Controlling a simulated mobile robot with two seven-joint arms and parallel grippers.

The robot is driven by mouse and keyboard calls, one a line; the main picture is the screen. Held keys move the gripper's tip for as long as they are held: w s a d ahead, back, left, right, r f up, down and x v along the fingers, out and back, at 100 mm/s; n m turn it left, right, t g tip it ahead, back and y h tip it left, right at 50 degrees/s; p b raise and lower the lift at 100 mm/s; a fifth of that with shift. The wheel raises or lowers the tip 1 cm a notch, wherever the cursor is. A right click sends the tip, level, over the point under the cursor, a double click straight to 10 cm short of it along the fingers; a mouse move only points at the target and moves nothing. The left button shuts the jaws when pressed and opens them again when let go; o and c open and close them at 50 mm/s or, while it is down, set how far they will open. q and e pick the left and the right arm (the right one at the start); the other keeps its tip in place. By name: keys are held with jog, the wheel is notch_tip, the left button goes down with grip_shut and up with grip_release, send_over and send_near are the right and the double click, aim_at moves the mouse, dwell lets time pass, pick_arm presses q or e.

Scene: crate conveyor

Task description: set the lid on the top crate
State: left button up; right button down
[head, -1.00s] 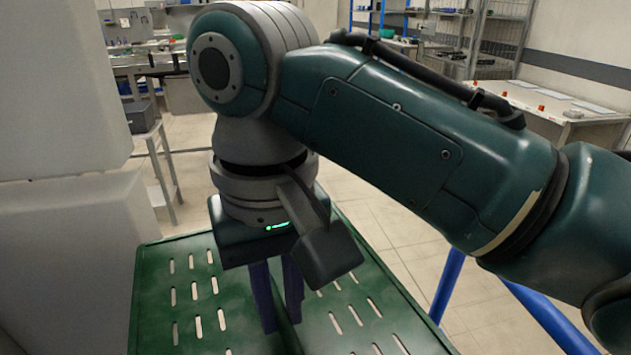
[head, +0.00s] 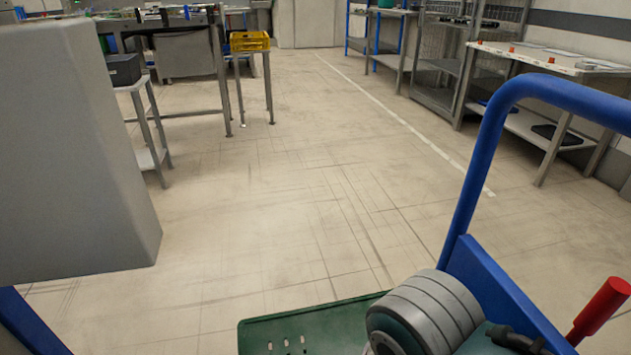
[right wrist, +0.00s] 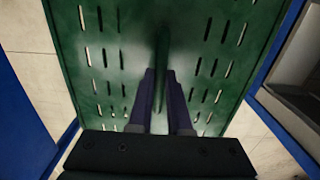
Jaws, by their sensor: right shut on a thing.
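The lid is a green slotted panel with a raised ridge along its middle. In the head view only a corner of the lid (head: 300,330) shows at the bottom edge, partly behind my right arm. In the right wrist view the lid (right wrist: 95,65) fills the middle of the picture. My right gripper (right wrist: 165,75) is shut on the lid's ridge, with its two dark fingers on either side of it. The top crate is not visible in either view. My left gripper is not in view.
A blue tubular frame (head: 470,190) rises at the right, close to my right arm, with a red handle (head: 600,312) beside it. Open tiled floor lies ahead. A yellow crate (head: 250,41) stands on a distant stand. Workbenches and shelves line the back and right.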

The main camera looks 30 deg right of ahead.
notch_tip(320, 180, down, 6)
jog(key=shift+r+b, duration=0.2)
jog(key=shift+b, duration=0.9)
notch_tip(320, 180, down, 4)
jog(key=b, duration=0.2)
jog(key=shift+b, duration=0.3)
jog(key=c, duration=1.3)
grip_release()
jog(key=shift+f, duration=0.1)
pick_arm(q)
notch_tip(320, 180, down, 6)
pick_arm(e)
jog(key=o, duration=0.5)
jog(key=shift+c, duration=0.2)
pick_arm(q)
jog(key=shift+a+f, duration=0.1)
